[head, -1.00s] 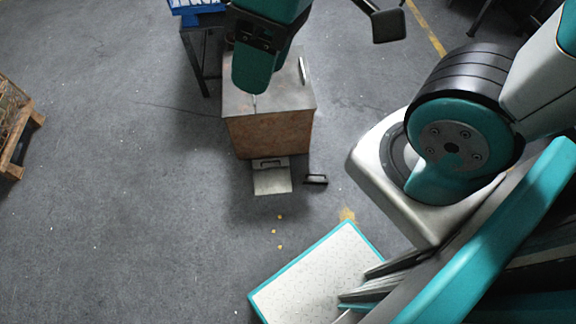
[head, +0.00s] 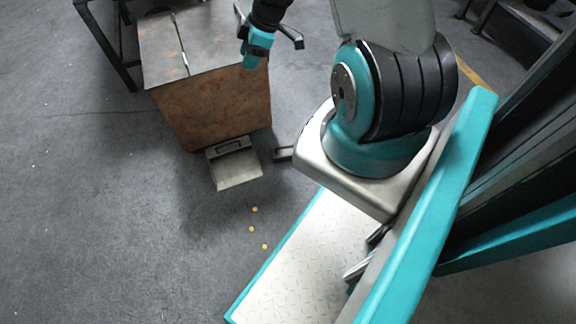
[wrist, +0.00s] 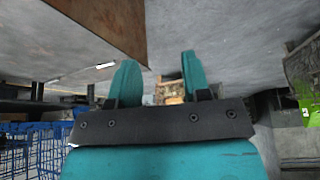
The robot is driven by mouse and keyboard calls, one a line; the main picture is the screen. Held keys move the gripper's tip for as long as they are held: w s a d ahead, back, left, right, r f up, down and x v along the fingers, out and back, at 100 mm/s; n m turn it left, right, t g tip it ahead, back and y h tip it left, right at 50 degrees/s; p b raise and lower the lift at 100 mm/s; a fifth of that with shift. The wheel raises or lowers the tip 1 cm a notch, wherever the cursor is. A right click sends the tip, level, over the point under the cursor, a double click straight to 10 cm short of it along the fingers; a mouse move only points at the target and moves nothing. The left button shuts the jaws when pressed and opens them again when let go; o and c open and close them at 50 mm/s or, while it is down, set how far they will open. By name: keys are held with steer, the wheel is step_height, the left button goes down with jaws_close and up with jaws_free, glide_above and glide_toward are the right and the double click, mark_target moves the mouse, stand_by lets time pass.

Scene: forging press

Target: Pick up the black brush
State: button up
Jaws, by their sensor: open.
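The black brush (head: 284,154) is a small dark object on the grey floor, just right of the dustpan (head: 234,170) by the foot of the brown box. Part of my arm's base stands close to its right. I do not see the brush in the wrist view. My gripper (head: 252,52) is above the right side of the box, higher than the brush and apart from it. In the wrist view its two teal fingers (wrist: 160,72) are spread, with nothing held between them.
The rusty brown box (head: 215,108) with a grey top stands directly behind the dustpan. Several small yellow bits (head: 252,229) lie on the floor in front. Dark table legs (head: 110,50) stand at upper left. The left floor is clear.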

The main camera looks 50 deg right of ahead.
steer(key=s+d+f+h+b, duration=0.1)
steer(key=s+d+f+b, duration=0.3)
steer(key=f, duration=0.7)
steer(key=s+d+f+t+b, duration=0.1)
steer(key=s+d+f+b, duration=0.25)
steer(key=f, duration=0.75)
steer(key=s+d+f+h+b, duration=0.1)
steer(key=s+d+f+b, duration=0.3)
steer(key=f, duration=0.6)
steer(key=shift+n, duration=0.5)
steer(key=b+x, duration=0.3)
steer(key=x, duration=0.3)
steer(key=b+x, duration=0.3)
steer(key=x, duration=0.2)
steer(key=shift+w+d+f, duration=0.15)
steer(key=shift+d+f, duration=0.05)
steer(key=shift+f, duration=0.2)
steer(key=shift+w+a+f+b, duration=0.1)
steer(key=shift+w+f+b, duration=0.15)
steer(key=shift+f+b, duration=0.15)
steer(key=b+x, duration=0.2)
steer(key=s+b+x, duration=0.1)
steer(key=b+x, duration=0.1)
steer(key=shift+w+a+f, duration=0.2)
steer(key=shift+f, duration=0.25)
steer(key=shift+w+a+f, duration=0.1)
steer(key=shift+w+f, duration=0.05)
steer(key=shift+f, duration=0.15)
steer(key=shift+r, duration=0.1)
steer(key=shift+c, duration=0.4)
